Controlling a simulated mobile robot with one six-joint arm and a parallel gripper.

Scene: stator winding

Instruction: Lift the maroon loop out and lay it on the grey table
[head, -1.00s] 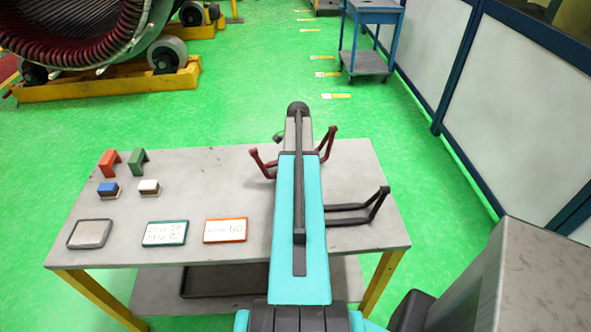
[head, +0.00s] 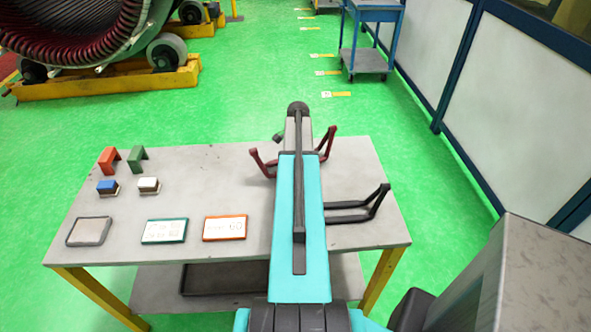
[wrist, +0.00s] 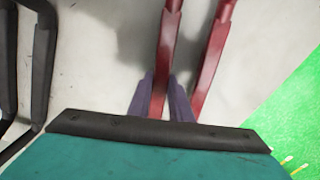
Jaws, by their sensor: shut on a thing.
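The maroon loop shows at both sides of my arm in the head view, its left end (head: 264,163) and its right end (head: 327,143) sticking up over the back of the grey table (head: 200,195). My arm hides its middle. In the wrist view two bars of the maroon loop (wrist: 211,60) run up the picture. My gripper (wrist: 161,95) is shut on the left bar, with a finger on each side of it. Whether the loop touches the table is hard to tell.
A black loop (head: 350,212) lies on the table to the right of my arm. Orange (head: 108,158) and green (head: 138,158) brackets, blue and white blocks, a grey tray (head: 89,231) and two cards occupy the left. A blue cart (head: 368,45) stands farther back.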

